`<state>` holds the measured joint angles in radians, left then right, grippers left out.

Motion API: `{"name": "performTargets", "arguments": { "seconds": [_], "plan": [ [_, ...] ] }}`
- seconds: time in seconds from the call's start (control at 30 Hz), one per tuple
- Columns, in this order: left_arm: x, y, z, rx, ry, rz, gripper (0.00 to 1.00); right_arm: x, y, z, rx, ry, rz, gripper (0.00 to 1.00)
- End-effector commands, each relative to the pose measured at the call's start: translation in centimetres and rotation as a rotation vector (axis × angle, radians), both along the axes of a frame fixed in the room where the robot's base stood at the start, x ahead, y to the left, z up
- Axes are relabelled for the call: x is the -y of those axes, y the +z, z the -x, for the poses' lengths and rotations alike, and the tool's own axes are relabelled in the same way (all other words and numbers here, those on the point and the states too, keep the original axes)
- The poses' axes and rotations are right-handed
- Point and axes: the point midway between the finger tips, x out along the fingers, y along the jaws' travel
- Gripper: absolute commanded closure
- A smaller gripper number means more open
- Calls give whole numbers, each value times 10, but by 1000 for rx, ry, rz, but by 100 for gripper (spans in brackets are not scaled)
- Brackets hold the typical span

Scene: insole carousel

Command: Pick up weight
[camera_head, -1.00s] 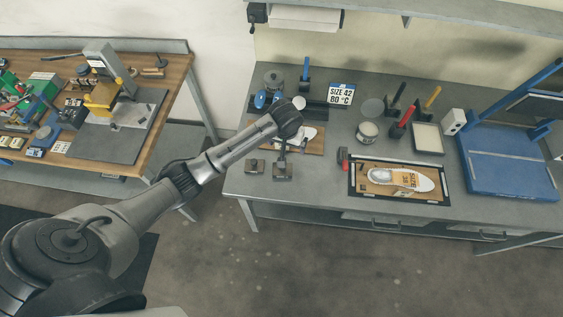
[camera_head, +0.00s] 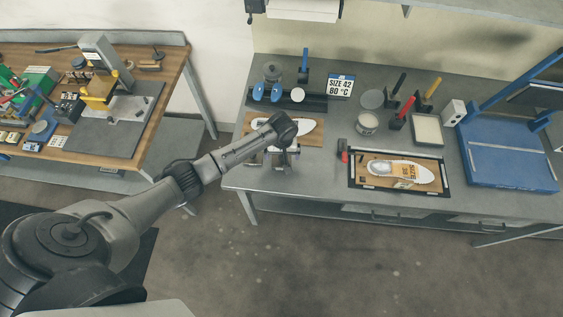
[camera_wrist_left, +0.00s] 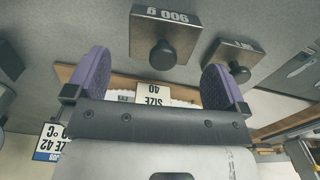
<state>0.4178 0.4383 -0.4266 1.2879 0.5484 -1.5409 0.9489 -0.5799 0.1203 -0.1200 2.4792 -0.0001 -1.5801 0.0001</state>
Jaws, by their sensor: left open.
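Two dark block weights with round black knobs stand on the grey bench. In the left wrist view, the larger weight (camera_wrist_left: 183,33), marked with an upside-down "900 g", lies beyond the space between my fingertips. The smaller weight (camera_wrist_left: 233,52) is to its right, beyond the right finger; its label is too small to read surely. My left gripper (camera_wrist_left: 157,62) is open, with purple finger pads apart and nothing between them. In the head view, my left gripper (camera_head: 285,155) hangs over the bench's front left and partly hides the weights. My right gripper is not in view.
A wooden board (camera_head: 313,142) with a white insole lies behind the gripper. Several handled tools and a size sign (camera_head: 341,86) stand farther back.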

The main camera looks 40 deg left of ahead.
Motion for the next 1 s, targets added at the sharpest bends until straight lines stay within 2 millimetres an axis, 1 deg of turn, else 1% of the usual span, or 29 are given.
{"name": "performTargets", "arguments": {
  "seconds": [0.07,0.3,0.4,0.53,0.77,0.87,1.0],
  "plan": [
    [0,-4,1,0,0,0,0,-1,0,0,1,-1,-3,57],
    [1,-35,5,-2,-1,1,0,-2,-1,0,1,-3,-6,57],
    [1,-45,5,-1,0,1,0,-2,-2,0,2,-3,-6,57],
    [1,-51,5,1,0,-1,0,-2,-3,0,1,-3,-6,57],
    [1,-52,5,1,-1,-1,0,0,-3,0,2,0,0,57],
    [1,-52,5,1,-1,-1,8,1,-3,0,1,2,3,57],
    [1,-52,5,1,-1,-1,21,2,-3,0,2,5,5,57]
  ]
}}
